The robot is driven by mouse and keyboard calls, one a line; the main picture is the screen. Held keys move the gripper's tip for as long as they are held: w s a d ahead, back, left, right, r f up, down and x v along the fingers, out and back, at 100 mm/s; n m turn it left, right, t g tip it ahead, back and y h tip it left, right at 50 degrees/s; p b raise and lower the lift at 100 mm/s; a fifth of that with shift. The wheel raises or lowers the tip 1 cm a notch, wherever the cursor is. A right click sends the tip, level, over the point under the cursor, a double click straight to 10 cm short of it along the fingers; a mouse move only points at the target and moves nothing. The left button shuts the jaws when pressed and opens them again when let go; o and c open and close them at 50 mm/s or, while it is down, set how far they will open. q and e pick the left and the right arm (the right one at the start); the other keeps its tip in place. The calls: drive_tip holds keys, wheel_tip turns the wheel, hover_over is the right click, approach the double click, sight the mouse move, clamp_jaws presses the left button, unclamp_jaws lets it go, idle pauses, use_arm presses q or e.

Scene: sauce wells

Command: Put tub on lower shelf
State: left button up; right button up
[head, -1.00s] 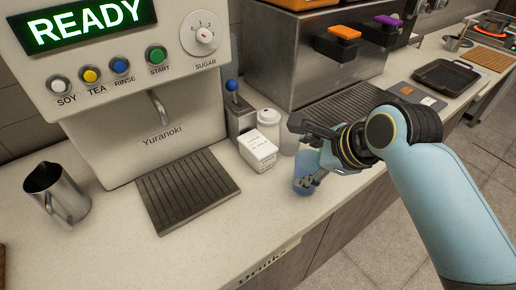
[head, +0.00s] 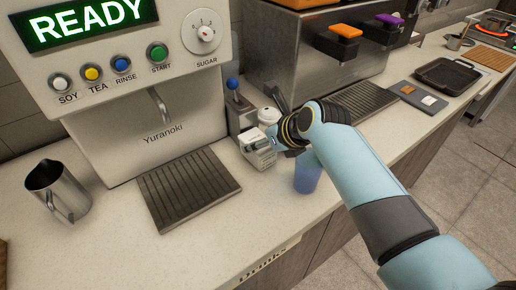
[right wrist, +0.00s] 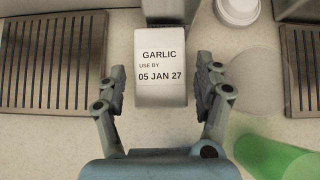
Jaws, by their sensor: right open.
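The tub (head: 259,152) is a small white box on the counter, right of the drinks machine's drip tray. In the right wrist view its label (right wrist: 161,65) reads GARLIC, USE BY 05 JAN 27. My right gripper (head: 277,140) is open, with its fingers at the tub in the head view, partly hiding it. In the right wrist view the fingers (right wrist: 161,82) stand apart on either side of the tub's near end, with gaps to it. No lower shelf is in view. My left gripper is not in view.
A blue see-through cup (head: 307,173) stands near the counter's front edge, close to my right arm. A lidded white cup (head: 268,116) stands behind the tub. A steel jug (head: 58,190) is at the left. The counter in front of the drip tray (head: 187,188) is clear.

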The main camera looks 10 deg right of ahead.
drive_tip(key=shift+x, duration=1.55)
drive_tip(key=shift+c, duration=0.2)
